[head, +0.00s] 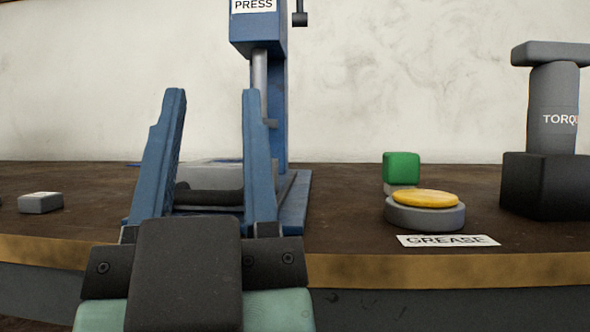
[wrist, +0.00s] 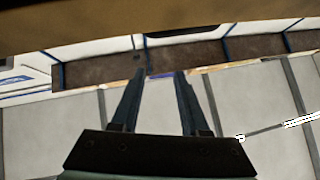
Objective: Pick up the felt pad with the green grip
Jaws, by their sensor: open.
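The felt pad's green grip (head: 401,167) is a rounded green block in the head view, right of centre on the bench. A pale strip of the pad (head: 399,188) shows under it; the rest is hidden behind a grey dish. My gripper (head: 212,98) is open and empty, at the bench's front edge, left of the pad and apart from it. In the wrist view my gripper (wrist: 159,74) also shows spread fingers with nothing between them. The pad is not visible there.
The grey dish with yellow grease (head: 424,199) stands just in front of the pad, behind a GREASE label (head: 448,240). A blue press (head: 262,40) stands behind my gripper. A black block with a grey torque tool (head: 550,120) is at right. A small grey block (head: 41,202) lies left.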

